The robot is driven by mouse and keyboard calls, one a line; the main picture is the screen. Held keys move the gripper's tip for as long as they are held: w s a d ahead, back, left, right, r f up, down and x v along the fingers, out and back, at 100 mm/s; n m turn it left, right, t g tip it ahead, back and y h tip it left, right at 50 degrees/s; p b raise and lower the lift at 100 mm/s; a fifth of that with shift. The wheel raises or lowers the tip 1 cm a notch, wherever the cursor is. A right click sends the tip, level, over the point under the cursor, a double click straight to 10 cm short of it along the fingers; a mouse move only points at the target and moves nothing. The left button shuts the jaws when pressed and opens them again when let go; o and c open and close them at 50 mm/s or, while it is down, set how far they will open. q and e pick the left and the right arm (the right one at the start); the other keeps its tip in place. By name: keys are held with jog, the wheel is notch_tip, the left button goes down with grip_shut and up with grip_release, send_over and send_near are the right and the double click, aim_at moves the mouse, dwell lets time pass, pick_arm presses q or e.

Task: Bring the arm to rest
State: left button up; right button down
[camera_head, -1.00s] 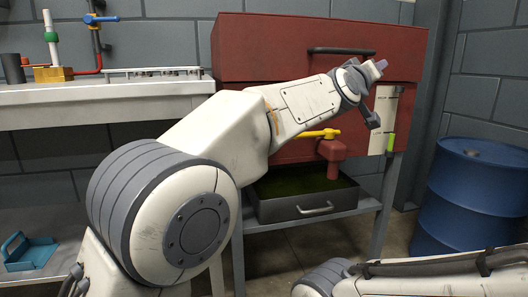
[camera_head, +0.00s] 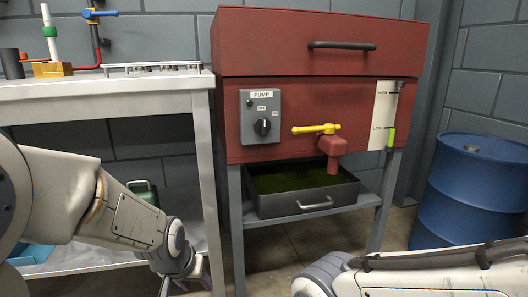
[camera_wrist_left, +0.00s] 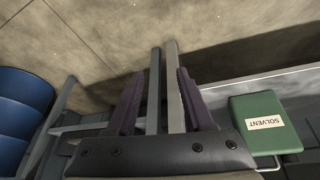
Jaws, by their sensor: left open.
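My left arm hangs at the lower left of the head view, bent down in front of the bench. Its gripper (camera_head: 188,286) is low, near the bench's front leg, and partly cut off by the bottom edge. In the left wrist view the two dark purple fingers of the left gripper (camera_wrist_left: 160,88) are spread apart, with nothing held between them. Grey legs show past them. My right arm lies along the lower right of the head view; its gripper is outside the picture.
A red cabinet (camera_head: 330,40) has a pump switch (camera_head: 262,127), a yellow-handled tap (camera_head: 318,129) and a drip tray (camera_head: 316,203) below. A blue barrel (camera_head: 475,195) stands right. A green solvent can (camera_wrist_left: 265,125) sits on the lower shelf. The bench (camera_head: 110,95) stands left.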

pick_arm(q)
jog(key=s+a+f+g, duration=0.2)
jog(key=s+a+f, duration=0.15)
jog(key=s, duration=0.45)
jog(key=s+d+r+m+g+p, duration=0.1)
jog(key=s+d+r+m+p, duration=0.1)
jog(key=s+d+r+p, duration=0.5)
jog(key=s+d+r+m+g+p, duration=0.1)
jog(key=s+d+r+m+p, duration=0.15)
jog(key=r+p, duration=0.45)
jog(key=s+d+r+m+g+p, duration=0.1)
jog(key=s+d+r+m+p, duration=0.3)
jog(key=r, duration=0.7)
notch_tip(320, 180, up, 36)
jog(key=n+p, duration=0.1)
jog(key=p, duration=3.6)
jog(key=shift+d, duration=0.2)
jog(key=shift+n, duration=0.25)
